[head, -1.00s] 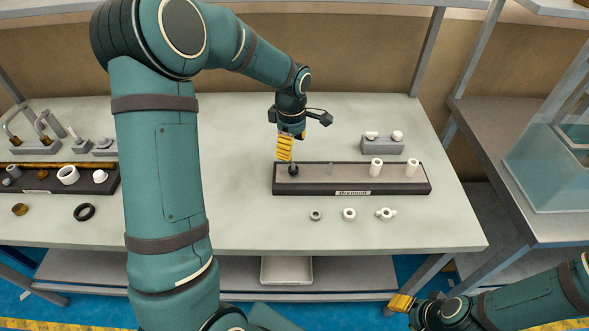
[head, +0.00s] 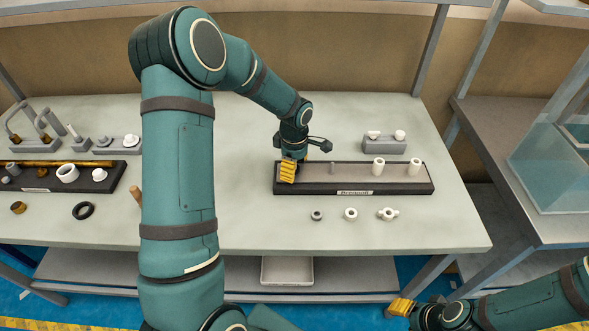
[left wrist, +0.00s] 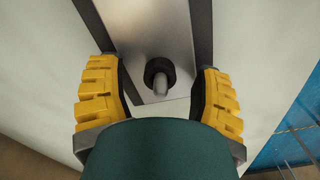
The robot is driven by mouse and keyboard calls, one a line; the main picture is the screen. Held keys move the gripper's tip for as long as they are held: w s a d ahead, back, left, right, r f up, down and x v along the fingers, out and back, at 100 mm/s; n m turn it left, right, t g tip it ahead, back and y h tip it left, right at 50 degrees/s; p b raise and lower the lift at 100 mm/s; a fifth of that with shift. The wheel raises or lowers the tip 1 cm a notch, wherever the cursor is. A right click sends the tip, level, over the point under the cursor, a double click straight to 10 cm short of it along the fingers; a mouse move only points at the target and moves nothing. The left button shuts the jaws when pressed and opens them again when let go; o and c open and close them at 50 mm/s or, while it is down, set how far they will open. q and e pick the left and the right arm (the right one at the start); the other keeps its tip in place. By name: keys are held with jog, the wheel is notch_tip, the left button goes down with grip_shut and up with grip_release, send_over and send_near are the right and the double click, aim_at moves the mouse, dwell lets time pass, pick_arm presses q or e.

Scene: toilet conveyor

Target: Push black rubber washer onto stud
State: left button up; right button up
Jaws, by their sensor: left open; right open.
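The black rubber washer (left wrist: 158,68) sits around the grey stud (left wrist: 160,86) on the tray (head: 402,187); the stud's end pokes out through it. Whether the washer lies flush on the tray floor cannot be told. My left gripper (head: 287,172) points down at the tray's left end. In the left wrist view its yellow fingers (left wrist: 158,74) stand open on either side of the washer, with gaps. In the head view the gripper hides washer and stud. My right gripper (head: 401,306) is open and empty, low at the right, away from the table top.
A grey block (head: 384,145) stands behind.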

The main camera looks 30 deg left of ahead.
pick_arm(q)
jog(key=c, duration=0.9)
jog(key=shift+c, duration=0.3)
notch_tip(320, 180, up, 10)
jog(key=shift+f+p, duration=0.25)
jog(key=shift+p, duration=0.35)
jog(key=shift+f+b, duration=0.25)
jog(key=shift+b, duration=0.15)
jog(key=shift+n, duration=0.9)
jog(key=shift+f+b, duration=1.65)
jog(key=shift+f, duration=0.45)
